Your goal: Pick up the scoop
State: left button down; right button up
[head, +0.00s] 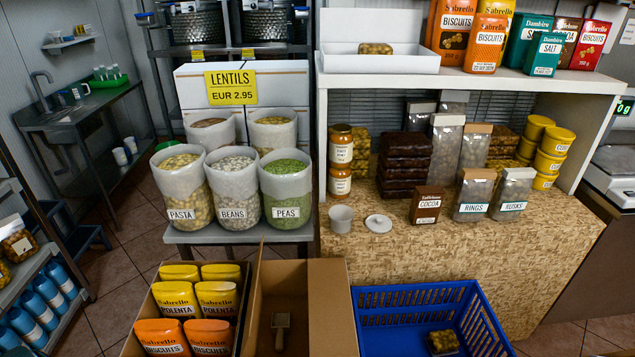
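A small beige scoop-like tool (280,325) with a narrow handle lies inside an open cardboard box (331,305) at the bottom centre of the head view. Its flat head points up the picture and its handle points toward the bottom edge. It is small here, so I cannot be sure that it is the scoop. No other scoop is clearly visible. Neither of my grippers is in view.
A box with yellow and orange packs (201,298) stands left of the cardboard box, and a blue crate (410,298) stands right. Behind are bins of pasta (182,187), beans (232,187) and peas (286,188). The wooden counter (440,260) has bare room in front.

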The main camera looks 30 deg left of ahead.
aim_at(280, 323)
jog(key=u, duration=1.25)
